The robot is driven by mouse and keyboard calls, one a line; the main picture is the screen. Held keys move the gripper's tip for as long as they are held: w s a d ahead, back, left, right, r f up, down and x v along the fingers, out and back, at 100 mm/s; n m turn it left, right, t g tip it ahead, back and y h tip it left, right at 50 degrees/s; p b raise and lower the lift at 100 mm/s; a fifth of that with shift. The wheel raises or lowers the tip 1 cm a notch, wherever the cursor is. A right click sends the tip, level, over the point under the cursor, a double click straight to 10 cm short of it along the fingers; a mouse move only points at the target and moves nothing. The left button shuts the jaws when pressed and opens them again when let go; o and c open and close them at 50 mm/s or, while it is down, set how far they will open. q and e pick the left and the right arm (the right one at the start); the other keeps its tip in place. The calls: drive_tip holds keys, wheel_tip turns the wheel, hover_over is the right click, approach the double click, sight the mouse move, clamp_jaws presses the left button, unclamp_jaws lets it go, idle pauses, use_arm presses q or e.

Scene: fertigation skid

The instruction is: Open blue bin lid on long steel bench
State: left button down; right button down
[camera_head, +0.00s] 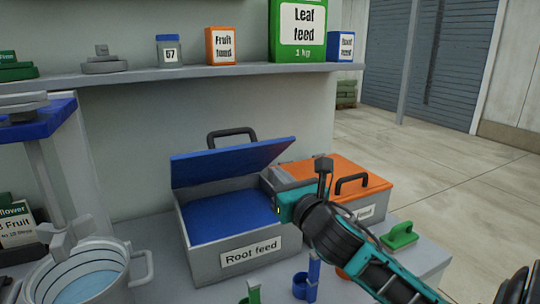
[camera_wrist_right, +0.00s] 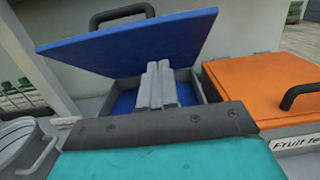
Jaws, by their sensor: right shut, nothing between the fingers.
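The blue bin is a grey box (camera_head: 205,262) labelled "Root feed", standing on the bench (camera_head: 150,288). Its blue lid (camera_head: 230,162) is raised and tilted up at the back, with a dark handle on it; the blue inside shows below. In the right wrist view the lid (camera_wrist_right: 130,42) also stands tilted above the box. My right gripper (camera_head: 270,184) is at the bin's right side, near the lid's right end. In the wrist view its fingers (camera_wrist_right: 158,70) are together and empty, in front of the lid; I cannot tell whether they touch it. My left gripper is not in view.
An orange-lidded bin (camera_head: 310,172) stands close on the right, partly behind my right arm. A green handled object (camera_head: 400,236) and a blue holder (camera_head: 300,286) are in front. A shelf (camera_head: 180,74) with boxes runs above.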

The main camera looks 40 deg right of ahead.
sight(262, 147)
drive_tip(key=w+r, duration=0.1)
drive_tip(key=w, duration=0.1)
drive_tip(key=w+d+r, duration=0.1)
drive_tip(key=w+r, duration=0.1)
drive_tip(key=shift+w+p, duration=0.15)
drive_tip(key=shift+p, duration=0.25)
drive_tip(key=shift+r, duration=0.1)
